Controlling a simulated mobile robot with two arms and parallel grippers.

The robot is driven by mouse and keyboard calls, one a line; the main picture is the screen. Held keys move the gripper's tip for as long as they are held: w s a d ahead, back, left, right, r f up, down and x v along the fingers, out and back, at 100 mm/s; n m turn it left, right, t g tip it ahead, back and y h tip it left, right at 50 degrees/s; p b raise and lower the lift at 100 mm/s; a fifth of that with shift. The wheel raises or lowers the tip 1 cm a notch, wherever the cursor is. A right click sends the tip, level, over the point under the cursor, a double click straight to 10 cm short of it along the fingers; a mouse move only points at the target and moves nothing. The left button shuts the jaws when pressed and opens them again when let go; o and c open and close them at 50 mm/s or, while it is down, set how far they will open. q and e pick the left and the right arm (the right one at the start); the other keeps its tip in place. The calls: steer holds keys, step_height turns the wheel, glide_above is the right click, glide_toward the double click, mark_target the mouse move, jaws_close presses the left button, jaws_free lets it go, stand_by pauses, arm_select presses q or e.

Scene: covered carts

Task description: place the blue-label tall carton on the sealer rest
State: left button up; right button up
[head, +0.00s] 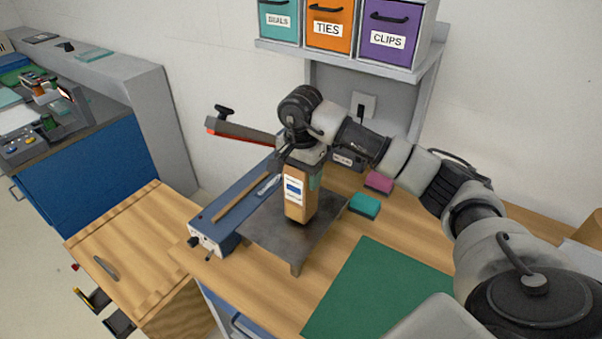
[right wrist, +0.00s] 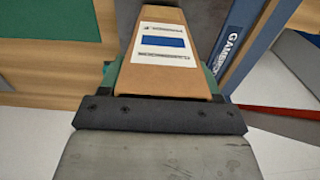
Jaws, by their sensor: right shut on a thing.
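The blue-label tall carton (head: 296,199) is brown, with a white label bearing a blue block; it also fills the upper middle of the right wrist view (right wrist: 172,75). My right gripper (head: 301,168) is shut on its upper part from above and holds it roughly upright. The sealer rest (head: 270,232) is a dark grey metal platform in front of the blue sealer (head: 222,218). The carton's lower end is over the rest, with a dark patch at its base; I cannot tell whether it touches. My left gripper is not in view.
The sealer's lever arm (head: 240,132) stands raised behind, with a red underside. A teal block (head: 364,205) and a magenta block (head: 379,181) lie right of the rest. A green mat (head: 375,290) is clear in front.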

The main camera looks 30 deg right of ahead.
steer(key=shift+f, duration=0.7)
steer(key=shift+f, duration=0.2)
steer(key=o, duration=1.2)
steer(key=shift+c, duration=0.2)
